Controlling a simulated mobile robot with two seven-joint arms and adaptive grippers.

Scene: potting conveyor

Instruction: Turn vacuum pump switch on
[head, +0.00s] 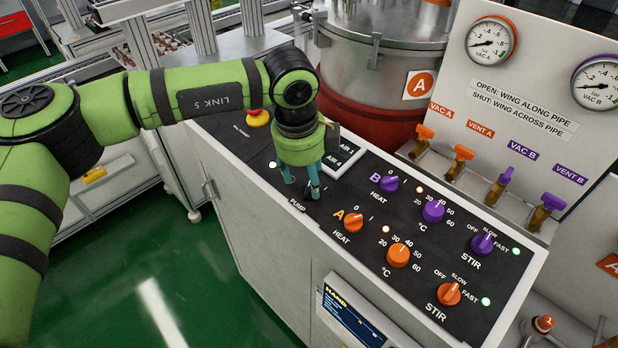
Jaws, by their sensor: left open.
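My left gripper (301,188) points down over the dark control panel (340,243), at the part lettered PUMP. Its teal fingers are spread apart and their tips are at or just above the panel surface. The pump switch lies at the fingers and is mostly hidden by them, so I cannot tell its position or whether the fingers touch it. A small lit white lamp (272,165) shows just left of the fingers. My right gripper is out of view.
Orange and purple knobs, including the orange A heat knob (354,223) and purple B heat knob (389,184), stand right of the gripper. A red-and-yellow stop button (258,118) is behind. A steel vessel (370,50) and valve handles (463,153) stand beyond the panel.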

